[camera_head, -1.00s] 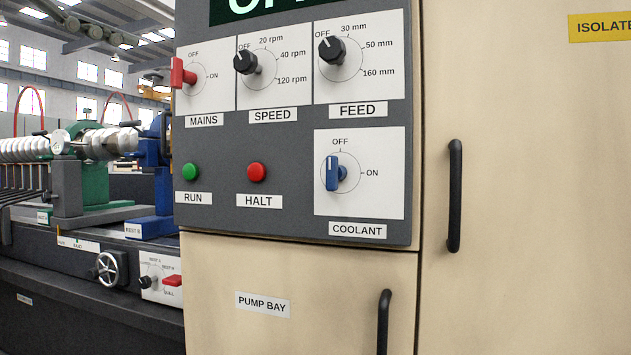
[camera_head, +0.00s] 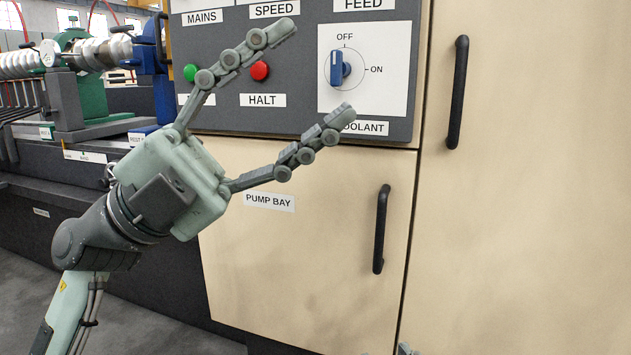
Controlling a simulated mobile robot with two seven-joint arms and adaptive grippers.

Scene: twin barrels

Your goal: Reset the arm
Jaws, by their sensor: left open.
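My left arm comes in from the lower left, and its gripper (camera_head: 318,70) is open and empty in front of the control panel (camera_head: 302,100). One fingertip is near the HALT button's upper right. The other overlaps the left of the COOLANT label. The blue coolant knob (camera_head: 338,69) stands upright, its white mark toward OFF, to the right of the fingers; I see no contact with it. The red HALT button (camera_head: 259,71) shows between the fingers. The green RUN button (camera_head: 190,73) is left of the upper finger.
The PUMP BAY door (camera_head: 310,270) with its black handle (camera_head: 381,230) is below the panel. A taller door with a black handle (camera_head: 457,95) is at right. A lathe-like machine (camera_head: 90,90) stands at left. A small grey piece shows at the bottom edge, unclear.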

